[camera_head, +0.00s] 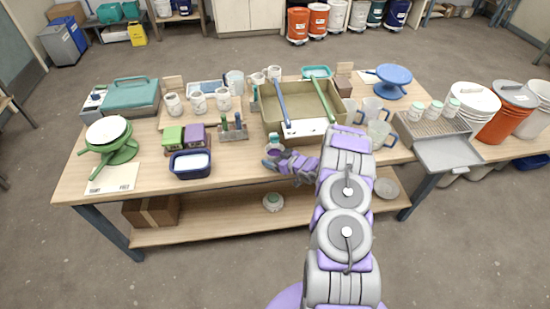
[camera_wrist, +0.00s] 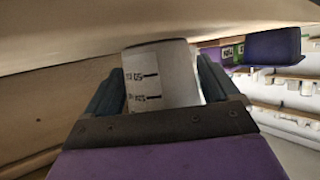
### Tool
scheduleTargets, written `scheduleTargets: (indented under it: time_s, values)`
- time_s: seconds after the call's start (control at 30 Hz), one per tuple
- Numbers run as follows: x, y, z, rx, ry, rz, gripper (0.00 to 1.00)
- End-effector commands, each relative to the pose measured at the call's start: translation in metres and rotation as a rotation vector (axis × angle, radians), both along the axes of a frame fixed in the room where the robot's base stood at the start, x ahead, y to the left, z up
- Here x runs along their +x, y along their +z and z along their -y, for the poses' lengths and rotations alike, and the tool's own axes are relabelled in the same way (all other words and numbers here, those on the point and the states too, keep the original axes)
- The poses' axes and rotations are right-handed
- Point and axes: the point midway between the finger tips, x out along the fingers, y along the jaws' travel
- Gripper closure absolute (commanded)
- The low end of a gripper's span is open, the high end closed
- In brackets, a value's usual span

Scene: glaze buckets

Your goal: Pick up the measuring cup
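The measuring cup (camera_wrist: 160,75), pale and see-through with dark graduation marks, shows in the wrist view between my two fingers. In the head view a small pale cup (camera_head: 274,142) is at the table's front edge, right by my fingertips. My gripper (camera_wrist: 163,90) has its fingers wide apart, one on each side of the cup. A bright strip shows between the cup and the right finger, and firm contact is not visible. In the head view my gripper (camera_head: 275,159) is low at the front edge, and its fingers are too small to read there.
The wooden table (camera_head: 130,175) is crowded. An olive tray (camera_head: 262,105) with rollers lies behind the cup. Clear jugs (camera_head: 379,132) stand to the right. Green (camera_head: 172,137) and purple (camera_head: 194,136) blocks and a navy tub (camera_head: 190,172) are to the left. A lower shelf (camera_head: 235,220) runs beneath.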

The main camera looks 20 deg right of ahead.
Motion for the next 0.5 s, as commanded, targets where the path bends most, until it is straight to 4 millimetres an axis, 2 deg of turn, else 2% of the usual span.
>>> scheduleTargets:
  time_s: [0.07, 0.5]
  values:
    - [0.0000, -0.0001, 0.0000, 0.000, 0.000, 0.000, 0.20]
    - [-0.0003, -0.0002, -0.0001, 0.000, 0.000, 0.000, 0.62]
